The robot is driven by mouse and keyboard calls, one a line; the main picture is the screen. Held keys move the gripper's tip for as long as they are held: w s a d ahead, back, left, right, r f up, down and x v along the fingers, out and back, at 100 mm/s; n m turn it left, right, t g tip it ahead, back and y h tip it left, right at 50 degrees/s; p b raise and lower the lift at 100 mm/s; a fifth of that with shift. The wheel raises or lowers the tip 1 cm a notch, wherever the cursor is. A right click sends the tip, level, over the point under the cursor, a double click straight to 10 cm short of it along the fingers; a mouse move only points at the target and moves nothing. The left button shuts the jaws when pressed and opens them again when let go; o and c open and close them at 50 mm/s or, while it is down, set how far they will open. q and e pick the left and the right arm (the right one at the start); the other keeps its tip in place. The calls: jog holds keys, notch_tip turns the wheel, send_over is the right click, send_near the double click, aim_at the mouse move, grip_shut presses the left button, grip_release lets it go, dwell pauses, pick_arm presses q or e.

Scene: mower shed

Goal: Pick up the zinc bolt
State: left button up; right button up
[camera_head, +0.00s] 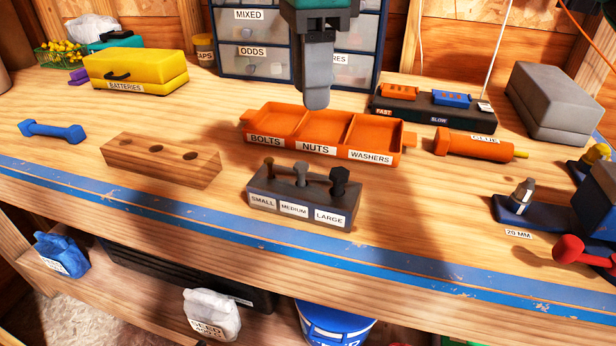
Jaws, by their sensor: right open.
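A dark holder (262,212) labelled SMALL, MEDIUM and LARGE stands near the front of the bench. Three bolts stand upright in it: a brownish one (269,168) at SMALL, a grey one (301,173) at MEDIUM and a near-black one (339,180) at LARGE. The grey one looks most like zinc, but I cannot be sure. My right gripper (317,102) points down at the top centre, open and empty, seen edge-on so one finger hides the other. It is above and behind the holder, apart from the bolts. My left gripper is out of view.
An orange tray (327,151) marked BOLTS, NUTS and WASHERS lies behind the holder. A wooden block (150,165) with holes stands left, an orange GLUE tube (470,146) right. A blue drawer cabinet (222,50) stands behind. The blue front edge (200,217) is close to the holder.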

send_over(303, 165)
jog(key=f, duration=0.5)
jog(key=shift+w+d+f+b, duration=0.2)
jog(key=shift+d+f+b, duration=0.1)
jog(key=shift+d, duration=0.1)
jog(key=shift+s+a+f+b, duration=0.1)
jog(key=shift+a+f+b, duration=0.1)
jog(key=shift+f, duration=1.2)
jog(key=shift+s+a+f+b, duration=0.1)
jog(key=shift+a+f, duration=0.1)
jog(key=shift+f, duration=1.15)
grip_shut()
